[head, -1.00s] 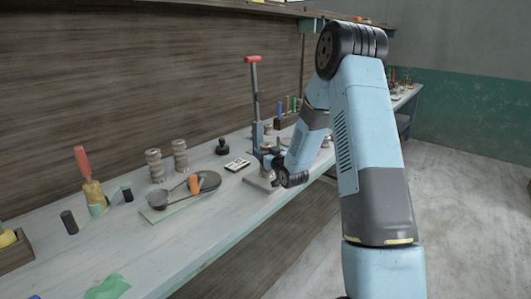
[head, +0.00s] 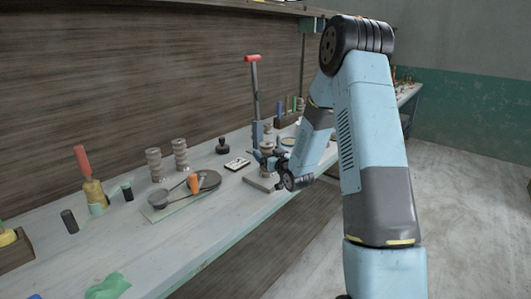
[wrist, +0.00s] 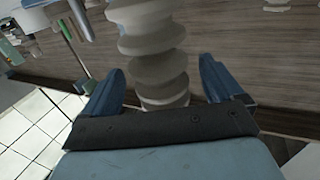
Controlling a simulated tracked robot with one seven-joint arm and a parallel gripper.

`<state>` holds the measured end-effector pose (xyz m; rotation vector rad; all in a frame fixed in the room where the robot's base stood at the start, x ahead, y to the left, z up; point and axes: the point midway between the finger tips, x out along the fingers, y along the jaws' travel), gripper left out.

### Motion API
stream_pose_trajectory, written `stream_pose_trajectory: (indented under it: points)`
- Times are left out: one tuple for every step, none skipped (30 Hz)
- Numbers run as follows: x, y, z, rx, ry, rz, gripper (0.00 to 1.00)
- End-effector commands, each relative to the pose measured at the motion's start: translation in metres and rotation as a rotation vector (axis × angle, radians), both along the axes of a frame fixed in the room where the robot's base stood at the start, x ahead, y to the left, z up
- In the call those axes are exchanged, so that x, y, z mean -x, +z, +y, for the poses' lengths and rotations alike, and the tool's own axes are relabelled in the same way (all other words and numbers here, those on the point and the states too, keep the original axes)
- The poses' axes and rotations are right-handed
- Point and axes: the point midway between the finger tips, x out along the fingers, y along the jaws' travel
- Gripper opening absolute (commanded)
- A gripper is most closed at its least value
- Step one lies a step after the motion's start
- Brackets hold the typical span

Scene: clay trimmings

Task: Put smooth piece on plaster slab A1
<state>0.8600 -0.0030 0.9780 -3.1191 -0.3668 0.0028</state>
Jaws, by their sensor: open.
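In the wrist view the ringed piece (wrist: 155,50) stands between the two spread blue fingers of my gripper (wrist: 161,68), with a gap on each side. Two similar ringed tan pieces stand farther left, one (head: 154,165) next to the other (head: 181,157). I cannot read any label on the slab.
A plate with a round grey disc (head: 208,181) and an orange-handled part lies left of the slab. A small dark-framed card (head: 237,163), a black knob (head: 222,146) and a tall red-handled press (head: 254,90) stand nearby.

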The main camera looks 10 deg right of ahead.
Motion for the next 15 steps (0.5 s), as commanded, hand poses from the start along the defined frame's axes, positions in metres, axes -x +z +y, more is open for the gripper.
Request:
stream_pose_trajectory:
  points:
    - [0.010,0.000,-0.003,0.000,-0.001,0.001,0.93]
    - [0.016,0.000,-0.004,0.000,-0.001,0.001,0.93]
    - [0.024,0.000,-0.006,0.000,0.000,0.002,0.93]
    - [0.030,0.000,-0.007,0.000,0.000,0.001,0.93]
    - [0.036,0.000,-0.008,0.000,0.000,0.002,0.93]
    - [0.043,0.000,-0.011,0.001,-0.001,0.001,0.93]
    - [0.048,0.000,-0.012,0.000,-0.001,0.001,0.93]
    - [0.053,0.000,-0.014,0.000,-0.001,0.001,0.93]
    - [0.060,0.000,-0.015,0.000,-0.001,0.002,0.93]
    - [0.064,0.000,-0.016,0.000,-0.001,0.001,0.93]
    - [0.068,0.000,-0.017,0.000,0.000,0.000,0.93]
    - [0.073,0.000,-0.018,0.000,0.001,0.001,0.93]
    - [0.077,0.000,-0.018,0.000,0.001,0.001,0.93]
    - [0.079,0.000,-0.019,0.001,0.001,0.000,0.93]
    - [0.083,0.001,-0.020,0.000,0.001,-0.001,0.93]
